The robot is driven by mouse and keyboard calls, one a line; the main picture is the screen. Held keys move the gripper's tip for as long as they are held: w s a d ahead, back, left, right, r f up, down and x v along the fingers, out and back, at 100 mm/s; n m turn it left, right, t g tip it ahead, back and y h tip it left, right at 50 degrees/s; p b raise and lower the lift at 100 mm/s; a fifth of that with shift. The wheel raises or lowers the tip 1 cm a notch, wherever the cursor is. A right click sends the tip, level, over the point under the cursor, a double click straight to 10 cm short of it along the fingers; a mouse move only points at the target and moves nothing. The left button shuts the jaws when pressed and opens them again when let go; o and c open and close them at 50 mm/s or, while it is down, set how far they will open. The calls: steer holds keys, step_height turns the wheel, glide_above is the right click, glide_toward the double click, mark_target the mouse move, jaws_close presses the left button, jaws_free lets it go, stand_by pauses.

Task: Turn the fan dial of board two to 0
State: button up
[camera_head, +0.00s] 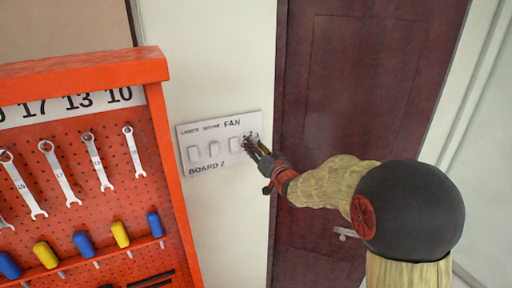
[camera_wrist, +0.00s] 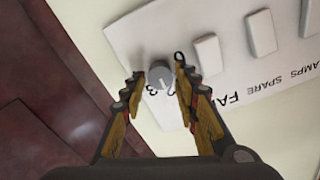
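Board two (camera_head: 215,143) is a pale wall plate marked "BOARD 2" with several rocker switches and the word "FAN" at its upper right. In the wrist view the board (camera_wrist: 175,30) lies across the top. The grey round fan dial (camera_wrist: 160,76) has a light pointer line and sits between my fingertips. A "3" shows beside it; its other numbers are mostly hidden. My gripper (camera_wrist: 158,85) is open around the dial, with a gap visible on the left finger's side. In the head view my gripper (camera_head: 250,145) covers the dial at the board's right end.
An orange tool rack (camera_head: 140,70) with hanging wrenches and several screwdrivers stands left of the board. A dark red door (camera_head: 370,60) with a metal handle (camera_head: 345,233) is to the right, behind my arm. The pale wall around the board is clear.

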steer(key=c, duration=0.6)
jaws_close()
steer(key=shift+n+b, duration=0.4)
steer(key=shift+b, duration=0.45)
steer(key=n+b, duration=0.6)
steer(key=b, duration=0.1)
steer(key=n+b, duration=0.6)
steer(key=b, duration=0.1)
steer(key=n+b, duration=0.7)
steer(key=shift+s+a+f, duration=0.1)
steer(key=shift+a+f, duration=0.05)
steer(key=shift+a, duration=0.1)
steer(key=o, duration=0.9)
jaws_free()
